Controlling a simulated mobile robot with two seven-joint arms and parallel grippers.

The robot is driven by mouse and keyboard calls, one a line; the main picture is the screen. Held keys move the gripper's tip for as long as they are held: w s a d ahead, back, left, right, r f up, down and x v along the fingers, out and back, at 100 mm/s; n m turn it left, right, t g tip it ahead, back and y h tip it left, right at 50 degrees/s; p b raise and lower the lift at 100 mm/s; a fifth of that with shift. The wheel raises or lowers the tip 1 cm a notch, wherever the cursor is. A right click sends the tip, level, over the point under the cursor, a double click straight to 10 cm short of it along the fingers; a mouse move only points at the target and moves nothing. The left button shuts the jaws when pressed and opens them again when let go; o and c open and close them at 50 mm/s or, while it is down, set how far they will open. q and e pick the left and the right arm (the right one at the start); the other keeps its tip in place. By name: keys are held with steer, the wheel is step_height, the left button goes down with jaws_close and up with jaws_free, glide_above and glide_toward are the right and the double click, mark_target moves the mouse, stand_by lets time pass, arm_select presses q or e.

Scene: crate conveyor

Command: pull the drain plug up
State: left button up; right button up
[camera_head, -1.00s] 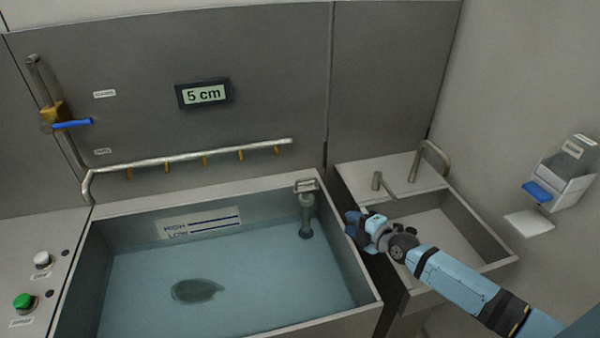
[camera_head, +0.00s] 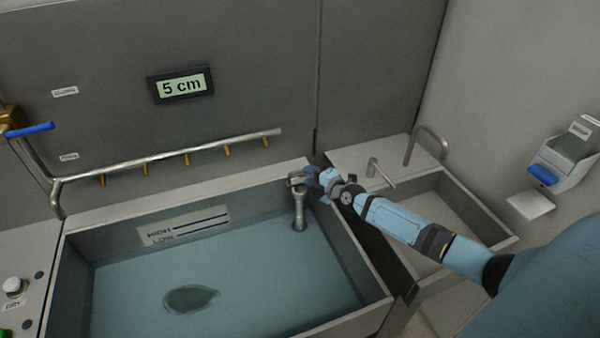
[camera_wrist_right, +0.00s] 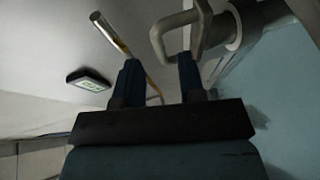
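The drain plug (camera_head: 299,208) is a grey upright post in the back right corner of the water-filled basin (camera_head: 345,325). A loop handle tops it. In the right wrist view the loop handle (camera_wrist_right: 157,38) is close ahead of the fingertips. My right gripper (camera_head: 312,182) is at the handle's right side in the head view. In the wrist view the right gripper (camera_wrist_right: 160,68) has its two dark fingers apart. One side of the loop lines up with the gap, and the right finger overlaps the loop in the picture. I cannot tell whether they touch. My left gripper is not in view.
A spray pipe (camera_head: 170,158) with several brass nozzles runs along the back wall. A display (camera_head: 180,86) reads 5 cm. A smaller sink (camera_head: 480,205) with a tap stands to the right. A dark leaf-like shape (camera_head: 190,299) shows in the water.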

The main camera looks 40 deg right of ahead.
steer(key=shift+b+x, duration=0.5)
steer(key=shift+x, duration=1.8)
jaws_close()
